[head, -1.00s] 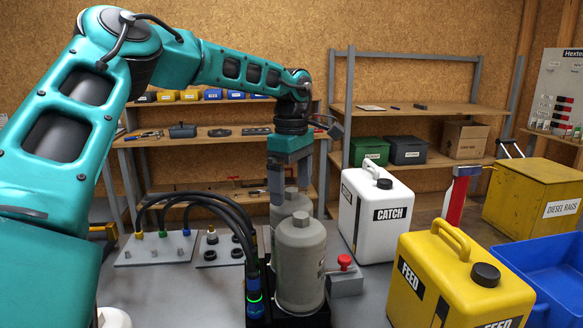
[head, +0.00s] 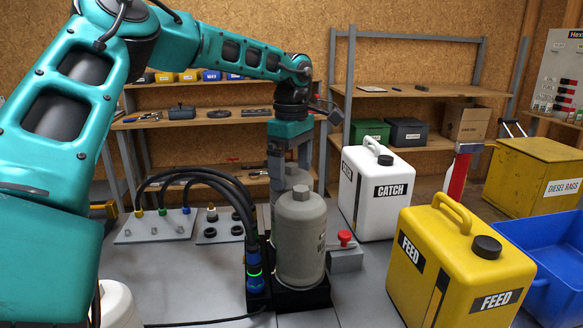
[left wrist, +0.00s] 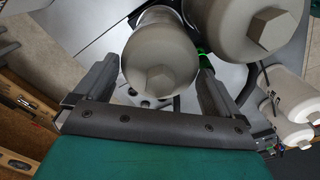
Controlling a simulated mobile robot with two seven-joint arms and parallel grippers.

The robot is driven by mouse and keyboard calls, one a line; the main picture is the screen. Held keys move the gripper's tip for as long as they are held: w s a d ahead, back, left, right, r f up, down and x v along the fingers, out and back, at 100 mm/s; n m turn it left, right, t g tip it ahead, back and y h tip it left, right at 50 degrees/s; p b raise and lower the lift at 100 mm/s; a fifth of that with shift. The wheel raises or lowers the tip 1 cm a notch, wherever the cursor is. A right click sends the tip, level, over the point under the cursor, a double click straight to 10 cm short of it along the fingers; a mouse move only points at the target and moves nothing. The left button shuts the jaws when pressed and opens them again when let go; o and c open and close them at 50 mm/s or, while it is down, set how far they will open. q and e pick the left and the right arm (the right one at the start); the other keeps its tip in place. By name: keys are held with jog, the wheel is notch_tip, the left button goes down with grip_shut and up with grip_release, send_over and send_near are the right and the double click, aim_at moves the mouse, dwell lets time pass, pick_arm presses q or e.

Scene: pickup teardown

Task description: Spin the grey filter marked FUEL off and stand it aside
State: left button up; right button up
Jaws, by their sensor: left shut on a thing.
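Two grey filters with hex tops stand close together on a black base (head: 303,299). The front grey filter (head: 300,240) has partly visible lettering that I cannot read. The rear grey filter (head: 296,177) is mostly hidden behind it, and no FUEL marking shows. My left gripper (head: 289,168) points down at the rear filter. In the left wrist view my left gripper (left wrist: 155,70) has a finger on each side of the rear filter (left wrist: 160,52) and is shut on it. The front filter (left wrist: 255,25) is right beside it there. My right gripper is not in view.
Black hoses (head: 215,178) arch to a connector left of the filters. A red-knobbed block (head: 345,250) sits close on the right. The white CATCH can (head: 378,205) and yellow FEED can (head: 455,265) stand further right. Bare bench (head: 190,280) lies at front left.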

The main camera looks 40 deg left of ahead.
pick_arm(q)
jog(key=shift+r, duration=0.1)
jog(key=shift+c, duration=0.9)
jog(key=n, duration=1.8)
jog(key=shift+n, duration=0.3)
jog(key=n, duration=0.4)
jog(key=o, duration=1)
jog(key=shift+n, duration=0.5)
jog(key=shift+c, duration=0.2)
